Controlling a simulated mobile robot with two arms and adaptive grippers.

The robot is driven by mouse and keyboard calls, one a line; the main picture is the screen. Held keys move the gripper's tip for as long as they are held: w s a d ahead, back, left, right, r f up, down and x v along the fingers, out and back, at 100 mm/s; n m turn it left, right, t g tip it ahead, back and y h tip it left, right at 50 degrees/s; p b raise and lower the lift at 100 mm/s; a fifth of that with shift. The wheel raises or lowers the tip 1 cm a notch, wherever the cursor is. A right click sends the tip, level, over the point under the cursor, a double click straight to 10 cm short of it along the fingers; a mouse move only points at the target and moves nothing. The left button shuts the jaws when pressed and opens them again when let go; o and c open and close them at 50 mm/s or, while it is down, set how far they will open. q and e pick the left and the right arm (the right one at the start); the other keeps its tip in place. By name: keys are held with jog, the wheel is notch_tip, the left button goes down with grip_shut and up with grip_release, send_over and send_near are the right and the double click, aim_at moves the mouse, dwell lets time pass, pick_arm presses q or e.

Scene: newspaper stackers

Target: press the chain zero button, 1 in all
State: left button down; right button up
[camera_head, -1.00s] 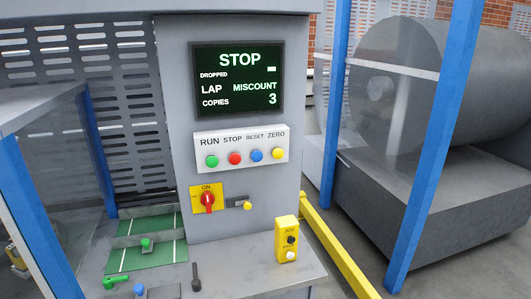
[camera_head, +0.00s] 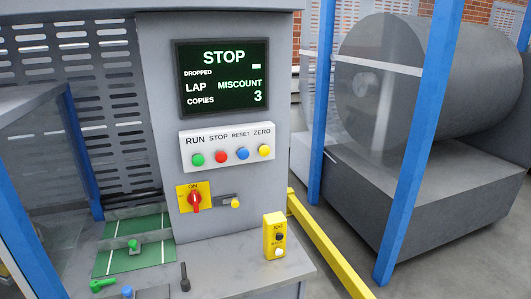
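The grey control panel has a white button box (camera_head: 225,138) labelled RUN, STOP, RESET, ZERO. Under the labels sit a green button (camera_head: 197,159), a red button (camera_head: 221,155), a blue button (camera_head: 243,153) and a yellow button (camera_head: 264,150) below ZERO. The dark display (camera_head: 222,78) above reads STOP, DROPPED, LAP, MISCOUNT, COPIES 3. A small yellow pendant box (camera_head: 274,237) on the ledge has a black and a white button; its lettering is too small to read surely. Neither of my grippers is in view.
A red rotary switch (camera_head: 195,201) on a yellow plate and a small yellow-tipped latch (camera_head: 234,203) sit below the box. Levers (camera_head: 184,276) rise at the ledge's front. Blue posts (camera_head: 410,150), a yellow rail (camera_head: 330,250) and a big grey roll (camera_head: 430,80) stand right.

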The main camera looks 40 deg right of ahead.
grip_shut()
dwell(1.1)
